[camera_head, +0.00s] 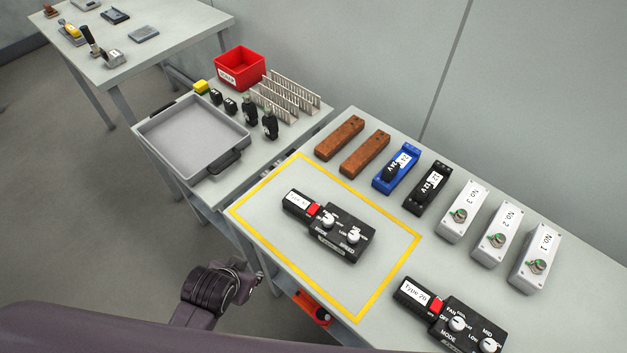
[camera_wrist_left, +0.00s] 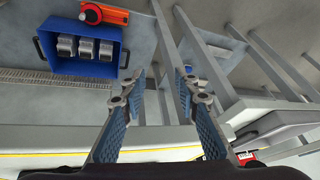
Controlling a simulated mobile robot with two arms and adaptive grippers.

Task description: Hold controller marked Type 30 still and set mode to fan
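A black controller (camera_head: 336,236) lies inside the yellow outline on the table, with a red part, two white knobs marked MODE and SPEED, and a white label (camera_head: 297,200) too small to read surely. A second black controller (camera_head: 462,325), labelled Type 20, lies outside the outline at the bottom right. My left gripper (camera_head: 258,278) is beside the table's front edge, left of and apart from the outlined controller. In the left wrist view its two fingers (camera_wrist_left: 160,90) are spread with nothing between them. My right gripper is not in view.
Several boxes and bars line the table's back, including a blue unit (camera_head: 396,167) and grey switch boxes (camera_head: 463,212). A grey tray (camera_head: 190,177) and red bin (camera_head: 240,67) are on the adjoining table. A blue crate (camera_wrist_left: 85,68) shows below. The outlined area's edges are clear.

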